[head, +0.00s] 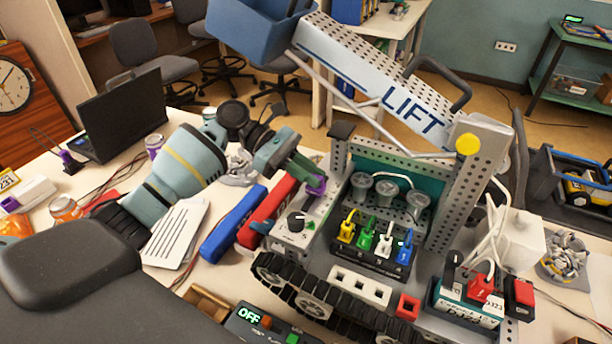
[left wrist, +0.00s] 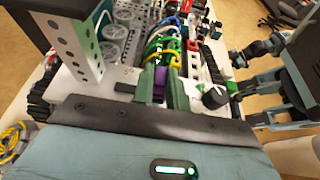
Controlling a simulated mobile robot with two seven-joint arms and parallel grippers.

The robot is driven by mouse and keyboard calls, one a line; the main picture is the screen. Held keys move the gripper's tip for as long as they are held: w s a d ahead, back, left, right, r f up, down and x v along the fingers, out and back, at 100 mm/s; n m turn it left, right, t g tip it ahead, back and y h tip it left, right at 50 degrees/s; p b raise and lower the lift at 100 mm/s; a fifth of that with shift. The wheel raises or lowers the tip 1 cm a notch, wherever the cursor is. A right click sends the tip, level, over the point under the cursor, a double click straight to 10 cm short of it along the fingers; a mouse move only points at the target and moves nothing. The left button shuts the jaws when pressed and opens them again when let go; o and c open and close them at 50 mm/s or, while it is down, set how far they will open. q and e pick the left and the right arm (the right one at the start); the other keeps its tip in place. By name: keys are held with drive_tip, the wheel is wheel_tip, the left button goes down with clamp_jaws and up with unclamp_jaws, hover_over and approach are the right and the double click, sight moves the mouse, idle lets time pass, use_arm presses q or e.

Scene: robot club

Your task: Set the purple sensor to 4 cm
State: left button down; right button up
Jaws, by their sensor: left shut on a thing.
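The purple sensor (head: 316,184) is at the left rear of the tracked robot's grey deck (head: 322,208), just behind a black knob (head: 296,222). My left gripper (head: 314,176) is shut on it. In the left wrist view, the purple sensor (left wrist: 160,84) shows between the two green fingers (left wrist: 161,88), with a dark slot (left wrist: 125,87) beside it. Fingers hide much of the sensor. I cannot read a distance or scale. My right arm shows at the right of the left wrist view, but its jaws are not clear.
The tracked robot carries a LIFT arm (head: 400,100), a panel of coloured plugs (head: 372,262) and a battery (head: 468,303). Red (head: 268,210) and blue (head: 232,224) bars lie left of it. A laptop (head: 122,112) stands farther left. An OFF display (head: 250,314) is in front.

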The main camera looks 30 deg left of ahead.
use_arm(q)
drive_tip(key=c, duration=1.4)
unclamp_jaws()
drive_tip(key=shift+a, duration=0.1)
drive_tip(key=v, duration=0.7)
drive_tip(key=shift+a+b, duration=0.3)
drive_tip(key=shift+a, duration=0.05)
drive_tip(key=shift+r, duration=0.15)
